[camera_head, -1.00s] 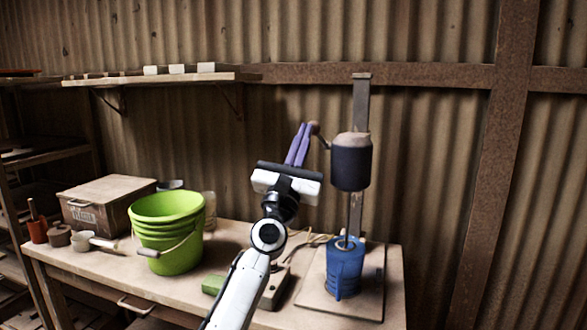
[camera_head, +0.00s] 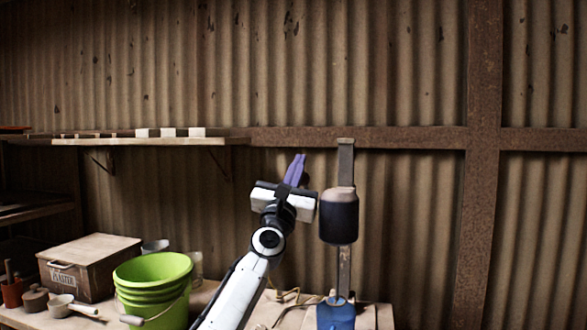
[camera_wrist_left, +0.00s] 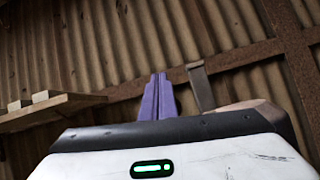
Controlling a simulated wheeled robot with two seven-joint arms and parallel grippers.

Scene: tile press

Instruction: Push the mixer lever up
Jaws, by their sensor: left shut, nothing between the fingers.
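The mixer has a dark cylindrical head (camera_head: 339,216) with a brownish top, on an upright metal post (camera_head: 345,165) at right of centre. A blue container (camera_head: 335,316) stands below it, cut off by the picture's lower edge. My left gripper (camera_head: 298,158) is shut and empty, its purple fingers pointing up, left of the mixer head and above its top. In the left wrist view the shut fingers (camera_wrist_left: 158,77) stand beside the post (camera_wrist_left: 200,88), with nothing between them. I cannot make out the lever now; the gripper may hide it. My right gripper is not in view.
A lime green bucket (camera_head: 151,283), a wooden box (camera_head: 90,262) and small pots stand on the table at left. A wall shelf (camera_head: 150,141) with pale blocks is left of the gripper. The corrugated wall is behind; the space right of the mixer is clear.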

